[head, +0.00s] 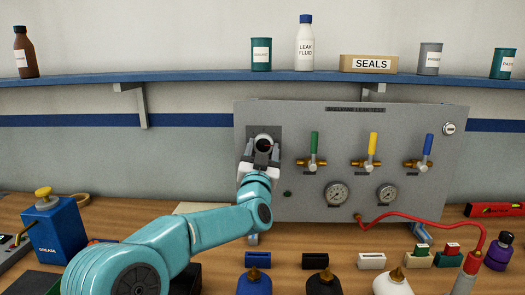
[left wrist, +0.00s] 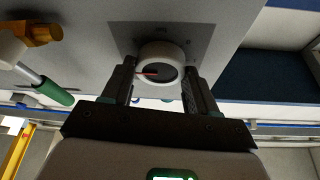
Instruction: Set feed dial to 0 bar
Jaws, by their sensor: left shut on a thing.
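The feed dial (head: 263,143) is a round knob with a pale rim and dark face on the upper left of the grey panel (head: 430,180). In the left wrist view the dial (left wrist: 160,53) shows a red pointer line on its dark face. My left gripper (head: 261,158) is at the dial, with its two fingers on opposite sides of the rim, shut on it. The fingers (left wrist: 158,88) also show in the left wrist view. The dial's scale marks are too small to read. My right gripper is not in view.
Green, yellow and blue lever valves (head: 314,146) and two gauges (head: 338,194) sit right of the dial. A red hose (head: 425,217) runs from the panel. Bottles and a blue grease box (head: 53,230) stand on the bench. A shelf (head: 200,76) crosses above.

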